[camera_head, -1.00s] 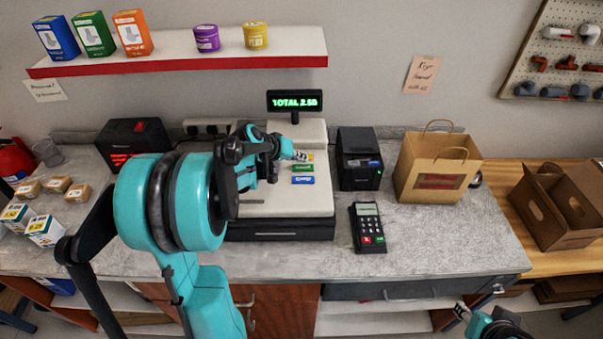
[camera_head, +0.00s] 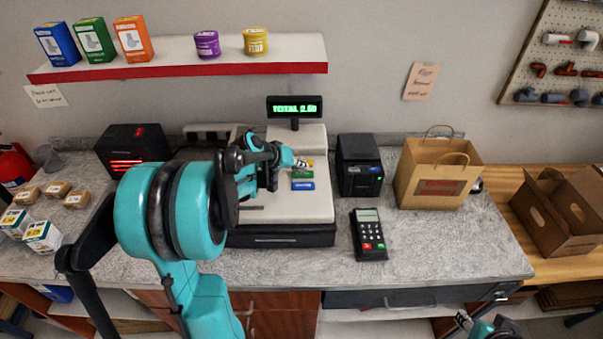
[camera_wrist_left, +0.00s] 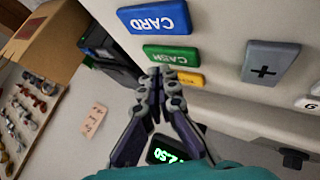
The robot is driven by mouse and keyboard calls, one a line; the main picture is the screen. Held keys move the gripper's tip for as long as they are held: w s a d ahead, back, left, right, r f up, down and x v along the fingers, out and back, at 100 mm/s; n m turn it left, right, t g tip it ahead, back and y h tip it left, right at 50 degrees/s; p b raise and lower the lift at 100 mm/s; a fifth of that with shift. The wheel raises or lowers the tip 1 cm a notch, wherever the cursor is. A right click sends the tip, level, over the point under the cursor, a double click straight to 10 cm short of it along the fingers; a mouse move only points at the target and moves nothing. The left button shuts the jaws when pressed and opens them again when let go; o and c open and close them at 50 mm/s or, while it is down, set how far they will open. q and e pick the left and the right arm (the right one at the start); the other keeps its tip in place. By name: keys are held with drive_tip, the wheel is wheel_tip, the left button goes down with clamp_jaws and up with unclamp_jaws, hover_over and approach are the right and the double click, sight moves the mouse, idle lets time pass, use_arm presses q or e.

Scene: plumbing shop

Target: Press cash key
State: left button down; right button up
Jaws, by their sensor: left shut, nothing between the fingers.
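The green cash key (camera_wrist_left: 172,54) sits between the blue card key (camera_wrist_left: 155,17) and the yellow key (camera_wrist_left: 190,78) on the pale register. In the head view the cash key (camera_head: 303,173) shows on the register's top (camera_head: 285,207). My left gripper (camera_wrist_left: 163,73) is shut and empty. Its fingertips appear right by the cash key's edge in the wrist view, over the gap toward the yellow key; I cannot tell whether they touch. In the head view the left gripper (camera_head: 296,162) is just behind the key. Part of my right arm shows at the bottom right; its fingers are unclear.
The display (camera_head: 294,107) reads TOTAL 2.50. A grey plus key (camera_wrist_left: 268,64) is beside the coloured keys. A black printer (camera_head: 359,165), a card terminal (camera_head: 368,235) and a paper bag (camera_head: 437,172) stand to the right. Counter in front of the register is clear.

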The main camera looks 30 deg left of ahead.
sight(301, 175)
use_arm(q)
drive_tip(key=shift+f, duration=0.1)
idle(0.4)
drive_tip(key=shift+f+b, duration=0.35)
drive_tip(key=shift+b, duration=0.05)
drive_tip(key=shift+f, duration=0.1)
idle(0.4)
drive_tip(key=shift+r+p, duration=0.3)
drive_tip(key=shift+r, duration=0.3)
wheel_tip(301, 175, up, 6)
drive_tip(key=p, duration=0.4)
idle(0.7)
